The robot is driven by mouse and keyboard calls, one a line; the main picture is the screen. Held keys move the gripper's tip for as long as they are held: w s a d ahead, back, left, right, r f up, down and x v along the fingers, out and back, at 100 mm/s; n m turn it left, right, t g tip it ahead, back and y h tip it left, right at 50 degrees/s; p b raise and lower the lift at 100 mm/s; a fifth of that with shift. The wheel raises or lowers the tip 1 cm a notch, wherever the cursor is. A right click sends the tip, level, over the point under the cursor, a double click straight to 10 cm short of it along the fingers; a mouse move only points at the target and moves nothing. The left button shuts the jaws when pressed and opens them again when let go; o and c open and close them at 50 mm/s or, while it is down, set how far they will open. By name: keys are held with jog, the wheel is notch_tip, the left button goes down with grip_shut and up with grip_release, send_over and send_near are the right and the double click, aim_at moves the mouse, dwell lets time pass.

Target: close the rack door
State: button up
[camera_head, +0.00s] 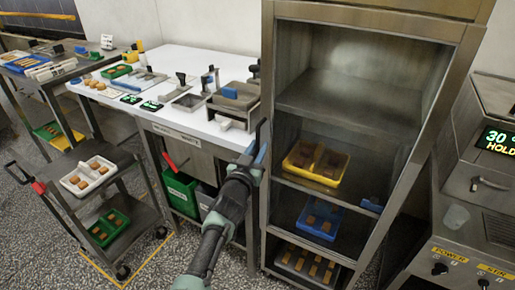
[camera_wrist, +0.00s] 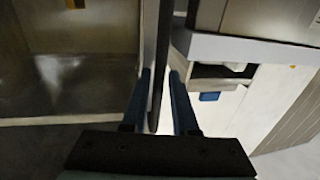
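The steel rack (camera_head: 448,95) stands open at the front, its shelves and trays in plain view. The door is hard to make out; a narrow upright steel strip (camera_head: 266,70) at the rack's left side may be its edge, seen nearly edge-on. My gripper (camera_head: 252,152) is at this left side, about mid-height. In the wrist view, my gripper's two blue fingers (camera_wrist: 160,100) stand on either side of a thin dark upright bar (camera_wrist: 163,40), perhaps the door's handle or edge. The bar is nearer the left finger, and a light gap shows before the right one.
The rack holds a yellow tray (camera_head: 330,180), a blue tray (camera_head: 300,222) and a low grey tray. A white worktable (camera_head: 190,65) with tools stands left. A trolley (camera_head: 135,185) stands farther left, and a machine (camera_head: 455,235) at right. Some floor shows in front.

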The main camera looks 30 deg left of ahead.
jog(key=shift+d, duration=0.1)
jog(key=s+d+p, duration=0.1)
jog(key=s+p, duration=0.7)
jog(key=s, duration=0.4)
jog(key=shift+s+d, duration=0.35)
jog(key=shift+s, duration=0.05)
